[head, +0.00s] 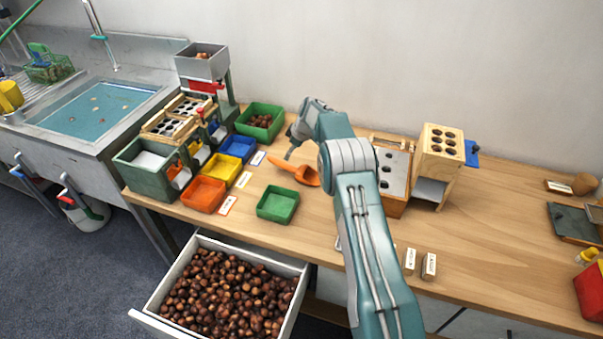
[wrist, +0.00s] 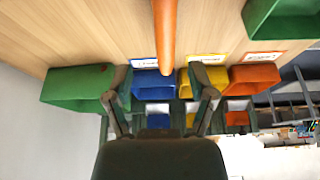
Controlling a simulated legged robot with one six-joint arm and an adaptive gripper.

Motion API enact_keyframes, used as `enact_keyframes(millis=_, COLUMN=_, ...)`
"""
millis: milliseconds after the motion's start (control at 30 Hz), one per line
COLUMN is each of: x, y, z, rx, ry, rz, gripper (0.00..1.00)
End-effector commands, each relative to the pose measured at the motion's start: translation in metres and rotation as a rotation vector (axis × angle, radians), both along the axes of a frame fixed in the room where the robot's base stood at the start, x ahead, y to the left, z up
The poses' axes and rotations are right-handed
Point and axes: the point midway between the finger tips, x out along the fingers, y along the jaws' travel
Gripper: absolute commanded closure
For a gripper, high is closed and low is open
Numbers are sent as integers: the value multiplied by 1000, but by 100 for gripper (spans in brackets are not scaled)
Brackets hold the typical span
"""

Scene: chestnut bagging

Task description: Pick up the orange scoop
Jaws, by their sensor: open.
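The orange scoop (head: 307,175) lies on the wooden table in the head view, with its bowl at the right and its handle pointing left. My gripper (head: 288,155) is just above and behind the handle end, apart from the bowl. In the wrist view the orange handle (wrist: 165,35) comes down from the top edge, and its end lies between the two spread fingers of my gripper (wrist: 162,88). The fingers are open and hold nothing. The scoop's bowl is out of the wrist view.
Green (head: 278,204), orange (head: 204,194), yellow (head: 222,169) and blue (head: 238,148) trays stand left of the scoop. A green bin with chestnuts (head: 259,121) is behind. A wooden block stand (head: 440,160) is at right. An open drawer of chestnuts (head: 165,279) juts out below the table.

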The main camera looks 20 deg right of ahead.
Motion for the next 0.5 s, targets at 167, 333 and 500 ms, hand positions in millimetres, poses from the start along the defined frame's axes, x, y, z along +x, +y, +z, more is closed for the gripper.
enact_keyframes(millis=167, x=6, y=8, z=-26, rx=0, ry=2, rz=1, gripper=29)
enact_keyframes(millis=333, x=7, y=13, z=-38, rx=1, ry=2, rz=0, gripper=29)
enact_keyframes(millis=500, x=8, y=23, z=-64, rx=1, ry=3, rz=0, gripper=29)
